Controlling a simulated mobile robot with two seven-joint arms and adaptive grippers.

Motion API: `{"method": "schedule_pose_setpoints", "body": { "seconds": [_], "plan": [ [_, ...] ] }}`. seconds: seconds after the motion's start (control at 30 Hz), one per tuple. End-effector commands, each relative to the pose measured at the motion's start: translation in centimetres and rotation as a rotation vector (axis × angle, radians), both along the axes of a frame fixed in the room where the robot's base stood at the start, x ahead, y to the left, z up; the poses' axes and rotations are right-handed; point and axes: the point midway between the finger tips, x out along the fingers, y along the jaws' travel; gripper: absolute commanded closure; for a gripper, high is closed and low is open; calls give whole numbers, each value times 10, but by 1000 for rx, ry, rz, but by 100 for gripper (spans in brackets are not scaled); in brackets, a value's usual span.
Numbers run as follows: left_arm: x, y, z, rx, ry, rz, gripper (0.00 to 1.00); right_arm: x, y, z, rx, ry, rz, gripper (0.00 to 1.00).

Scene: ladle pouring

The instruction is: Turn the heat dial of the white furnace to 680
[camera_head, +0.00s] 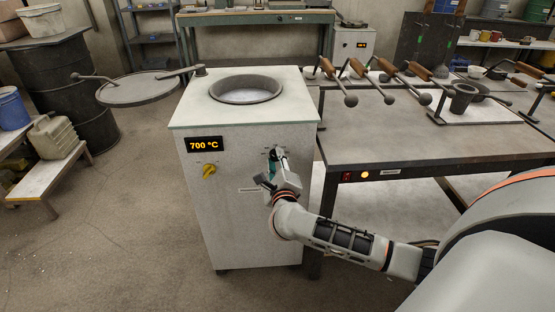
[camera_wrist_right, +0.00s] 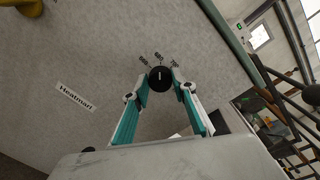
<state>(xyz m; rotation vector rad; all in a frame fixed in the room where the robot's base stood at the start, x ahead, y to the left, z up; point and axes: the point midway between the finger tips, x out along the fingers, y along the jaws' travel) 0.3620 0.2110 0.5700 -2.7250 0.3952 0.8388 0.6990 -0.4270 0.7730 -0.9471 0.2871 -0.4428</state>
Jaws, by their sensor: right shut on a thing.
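The white furnace (camera_head: 245,215) stands at centre, its round top opening uncovered. Its display (camera_head: 203,144) reads 700 °C. The black heat dial (camera_wrist_right: 160,79) is on the front panel and shows in the right wrist view, with a white pointer line and small tilted number marks around its upper side, too small to read surely. My right gripper (camera_head: 277,160) is at the upper right of the furnace front; in the wrist view its teal fingers (camera_wrist_right: 161,88) are on both sides of the dial, shut on it. In the head view the gripper mostly hides the dial. My left gripper is not in view.
A yellow knob (camera_head: 209,170) sits below the display. The round lid (camera_head: 138,90) is swung out left of the furnace. A metal table (camera_head: 450,143) with several wooden-handled tools stands close on the right. The floor (camera_head: 115,235) at front left is clear.

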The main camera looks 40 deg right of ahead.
Motion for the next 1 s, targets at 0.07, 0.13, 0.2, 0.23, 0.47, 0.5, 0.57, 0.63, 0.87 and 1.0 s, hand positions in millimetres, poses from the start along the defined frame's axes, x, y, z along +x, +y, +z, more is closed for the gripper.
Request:
{"method": "schedule_pose_setpoints", "body": {
  "seconds": [0.07, 0.13, 0.2, 0.23, 0.47, 0.5, 0.57, 0.63, 0.87, 1.0],
  "plan": [
    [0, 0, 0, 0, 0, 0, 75, 0, -1, -1, -1, 3, -1, 95],
    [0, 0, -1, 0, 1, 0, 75, 0, -1, -2, -1, 3, -2, 95],
    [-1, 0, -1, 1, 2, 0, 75, -1, -1, -2, -1, 3, -2, 95],
    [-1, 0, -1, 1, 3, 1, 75, -1, -1, -2, -1, 3, -2, 95],
    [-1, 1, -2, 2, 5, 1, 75, 0, 0, -2, 0, 2, -1, 57],
    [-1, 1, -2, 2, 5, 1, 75, 0, 0, -1, 0, 2, -1, 57],
    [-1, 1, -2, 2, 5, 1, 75, 0, 0, -1, 0, 2, 0, 57],
    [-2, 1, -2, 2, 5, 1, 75, 0, 0, -1, -1, 1, -1, 57],
    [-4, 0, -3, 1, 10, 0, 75, -8, 5, -1, 2, 2, 2, 57],
    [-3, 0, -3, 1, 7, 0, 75, -28, 16, -1, 4, 3, 2, 57]
  ]
}}
